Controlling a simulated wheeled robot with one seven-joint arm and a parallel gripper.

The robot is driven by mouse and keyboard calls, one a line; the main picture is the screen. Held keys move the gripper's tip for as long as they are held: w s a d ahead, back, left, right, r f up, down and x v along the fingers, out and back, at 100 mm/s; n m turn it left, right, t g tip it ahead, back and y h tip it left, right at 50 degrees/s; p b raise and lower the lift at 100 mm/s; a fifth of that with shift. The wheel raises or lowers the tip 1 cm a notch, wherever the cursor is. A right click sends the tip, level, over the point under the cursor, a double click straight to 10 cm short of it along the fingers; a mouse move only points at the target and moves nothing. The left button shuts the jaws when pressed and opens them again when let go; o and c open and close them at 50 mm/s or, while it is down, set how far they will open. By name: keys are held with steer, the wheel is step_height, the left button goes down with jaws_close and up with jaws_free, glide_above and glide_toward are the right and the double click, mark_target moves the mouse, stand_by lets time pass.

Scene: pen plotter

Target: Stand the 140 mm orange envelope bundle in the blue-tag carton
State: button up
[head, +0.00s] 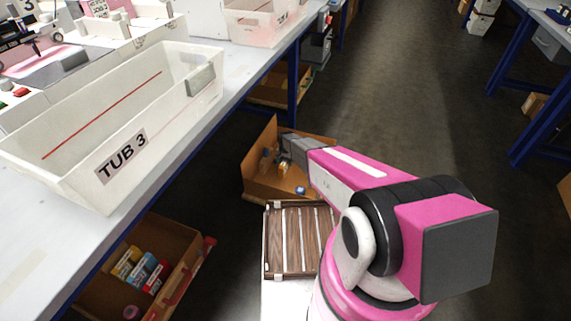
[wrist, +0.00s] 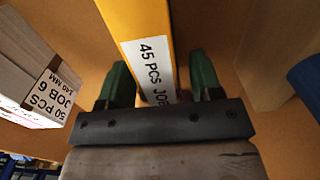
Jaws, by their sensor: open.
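An orange bundle (wrist: 130,22) with a white label reading "45 PCS JO…" stands between the fingers of my gripper (wrist: 160,85) in the wrist view. The green fingers are spread, one on each side, with gaps. The label's lower end is hidden behind my gripper's dark bar, so its length is not readable. In the head view my gripper reaches into an open brown carton (head: 257,180) on the floor; its fingertips are too small to make out. A small orange-yellow item (head: 284,168) shows in that carton.
A pale bundle (wrist: 45,95) labelled "50 PCS JOB 6 140 MM" is at left in the wrist view; a blue round item (wrist: 305,80) is at right. Another carton (head: 180,240) with colored bundles and a red edge stands under the table. TUB 3 (head: 150,130) is on the table.

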step_height(320, 180, up, 11)
steer(key=shift+f, duration=0.1)
steer(key=s+d+r+n, duration=0.1)
steer(key=s+d+r, duration=0.4)
steer(key=s+r, duration=0.4)
steer(key=s+d+r+n, duration=0.2)
steer(key=s+d+r, duration=0.3)
steer(key=s+r, duration=0.4)
steer(key=s+d+r+n, duration=0.1)
steer(key=s+d+r, duration=0.5)
steer(key=s+r, duration=0.4)
steer(key=s, duration=0.2)
steer(key=shift+s, duration=0.35)
